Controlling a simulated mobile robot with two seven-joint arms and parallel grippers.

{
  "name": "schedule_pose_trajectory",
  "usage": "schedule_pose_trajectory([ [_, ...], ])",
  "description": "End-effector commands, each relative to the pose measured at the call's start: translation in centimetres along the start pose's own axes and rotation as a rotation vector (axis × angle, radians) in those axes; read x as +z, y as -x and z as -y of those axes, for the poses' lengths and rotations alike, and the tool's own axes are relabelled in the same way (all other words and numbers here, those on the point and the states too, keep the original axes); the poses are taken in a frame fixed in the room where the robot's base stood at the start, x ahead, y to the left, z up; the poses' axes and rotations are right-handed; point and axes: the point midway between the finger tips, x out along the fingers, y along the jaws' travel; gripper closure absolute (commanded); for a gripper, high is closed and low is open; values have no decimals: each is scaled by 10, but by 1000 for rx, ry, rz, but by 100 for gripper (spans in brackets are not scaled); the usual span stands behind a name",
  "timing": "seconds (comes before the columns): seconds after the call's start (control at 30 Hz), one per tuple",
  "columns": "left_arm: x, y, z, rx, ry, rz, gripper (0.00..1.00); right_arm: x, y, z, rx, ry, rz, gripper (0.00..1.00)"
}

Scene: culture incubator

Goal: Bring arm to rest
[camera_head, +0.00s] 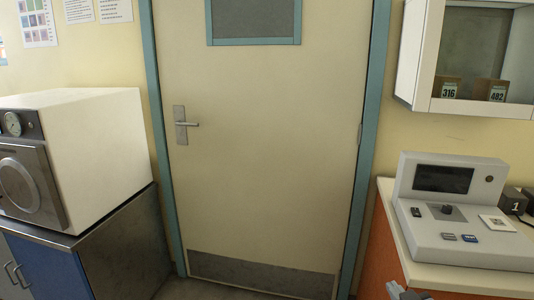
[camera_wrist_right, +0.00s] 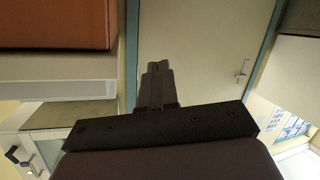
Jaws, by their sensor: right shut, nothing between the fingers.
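My right gripper (camera_wrist_right: 158,72) shows in the right wrist view with its dark fingers shut together and nothing between them. In the head view only a small part of my right gripper (camera_head: 405,291) shows at the bottom edge, in front of the orange cabinet. My left gripper is not in either view.
A closed cream door (camera_head: 265,170) with a teal frame stands ahead. A white incubator-like unit (camera_head: 95,140) sits on a metal cabinet (camera_head: 125,245) at left. At right, a grey console (camera_head: 450,205) stands on a counter (camera_head: 392,215), below a wall cabinet (camera_head: 425,55).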

Motion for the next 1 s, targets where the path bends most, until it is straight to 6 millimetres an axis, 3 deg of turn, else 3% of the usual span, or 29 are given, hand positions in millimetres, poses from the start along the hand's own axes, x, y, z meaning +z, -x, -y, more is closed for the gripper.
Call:
schedule_pose_trajectory([
  [0.03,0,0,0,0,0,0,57,24,17,19,-29,-14,34,100],
  [0.1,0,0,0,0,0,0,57,49,39,41,-61,-31,71,100],
  [0.3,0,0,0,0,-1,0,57,110,111,96,-143,-91,183,100],
  [0.5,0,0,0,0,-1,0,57,148,184,135,-200,-155,286,100],
  [0.6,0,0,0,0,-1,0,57,157,210,146,-215,-178,321,100],
  [0.7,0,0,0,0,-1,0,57,162,225,152,-223,-193,342,97],
  [0.8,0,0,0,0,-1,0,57,164,232,154,-227,-199,352,64],
  [0.83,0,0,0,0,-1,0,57,164,233,154,-227,-200,353,57],
  [1.0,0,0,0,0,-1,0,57,164,233,154,-227,-200,353,57],
])
